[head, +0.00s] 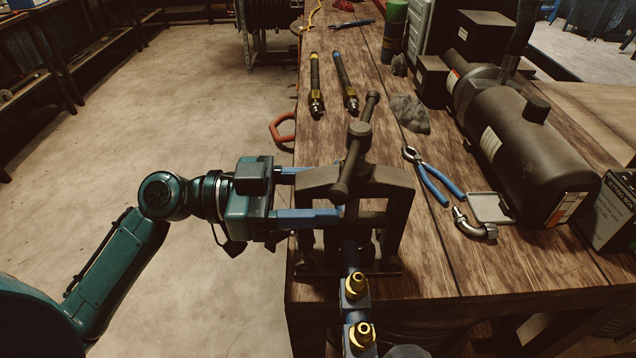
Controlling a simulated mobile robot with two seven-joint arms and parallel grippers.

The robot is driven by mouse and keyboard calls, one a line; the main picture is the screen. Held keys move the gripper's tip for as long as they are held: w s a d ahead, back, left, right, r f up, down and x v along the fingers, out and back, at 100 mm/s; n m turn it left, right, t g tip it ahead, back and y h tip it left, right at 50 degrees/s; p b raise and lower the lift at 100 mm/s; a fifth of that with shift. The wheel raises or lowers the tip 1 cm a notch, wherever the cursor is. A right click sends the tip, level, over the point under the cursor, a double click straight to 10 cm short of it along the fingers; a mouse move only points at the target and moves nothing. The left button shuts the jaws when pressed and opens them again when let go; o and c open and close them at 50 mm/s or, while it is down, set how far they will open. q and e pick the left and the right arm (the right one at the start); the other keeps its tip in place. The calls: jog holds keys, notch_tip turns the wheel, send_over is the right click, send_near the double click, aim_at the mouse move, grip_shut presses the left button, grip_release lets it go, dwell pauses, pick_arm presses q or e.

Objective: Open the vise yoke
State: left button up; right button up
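The vise yoke (398,198) is a dark metal arch on a base at the front left of the wooden bench. A screw with a long T-bar handle (352,165) rises through its top. The yoke looks upright and closed over the vise; its latch cannot be made out. My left gripper (322,194) comes in from the left at the yoke's left side. Its two blue fingers are spread apart, the nearer one in front of the left leg and the farther one partly hidden behind the yoke. I cannot tell whether they touch it. My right gripper is out of view.
A blue pipe piece with brass fittings (355,287) extends from the vise toward me. Pliers (432,179), a metal elbow (475,226) and a grey rag (409,113) lie right of it. Two hoses (315,85) lie behind.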

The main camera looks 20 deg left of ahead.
pick_arm(q)
jog(key=shift+d, duration=0.25)
grip_shut()
dwell(0.5)
